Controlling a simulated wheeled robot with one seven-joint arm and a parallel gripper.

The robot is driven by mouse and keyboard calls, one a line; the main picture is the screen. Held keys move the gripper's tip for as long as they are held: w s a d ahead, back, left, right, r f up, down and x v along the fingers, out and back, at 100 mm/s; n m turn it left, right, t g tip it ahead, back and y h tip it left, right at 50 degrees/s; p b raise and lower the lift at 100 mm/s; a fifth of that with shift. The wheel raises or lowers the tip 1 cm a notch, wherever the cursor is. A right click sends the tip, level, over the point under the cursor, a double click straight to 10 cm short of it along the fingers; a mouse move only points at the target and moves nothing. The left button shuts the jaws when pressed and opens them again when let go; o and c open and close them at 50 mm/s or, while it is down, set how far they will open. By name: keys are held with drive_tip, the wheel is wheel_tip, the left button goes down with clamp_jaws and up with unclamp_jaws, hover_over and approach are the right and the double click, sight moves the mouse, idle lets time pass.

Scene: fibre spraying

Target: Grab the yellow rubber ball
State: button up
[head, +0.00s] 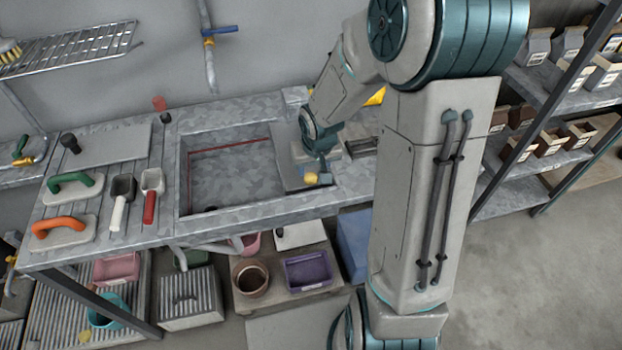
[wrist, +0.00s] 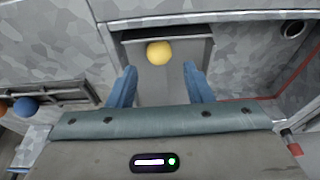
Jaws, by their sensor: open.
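The yellow rubber ball (head: 311,178) rests on a grey surface at the right side of the sink. In the wrist view the ball (wrist: 159,53) lies just beyond and between my fingertips, near a raised metal edge. My gripper (wrist: 158,72) has its two blue fingers spread apart with nothing between them. In the head view my gripper (head: 322,170) is small and partly hidden by my wrist, close beside the ball.
The sink basin (head: 235,180) lies left of the ball. Trowels with green (head: 75,183) and orange (head: 58,226) handles lie on the counter's left. In the wrist view, a blue ball (wrist: 25,107) and an orange ball (wrist: 3,108) sit by a slotted recess (wrist: 62,95).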

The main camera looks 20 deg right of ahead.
sight(312, 175)
drive_tip(key=shift+w+x, duration=0.15)
drive_tip(key=shift+x, duration=1.75)
drive_tip(key=shift+w+x, duration=0.2)
drive_tip(key=shift+x, duration=1.75)
drive_tip(key=shift+d+r, duration=0.1)
drive_tip(key=c, duration=0.8)
drive_tip(key=shift+r, duration=0.15)
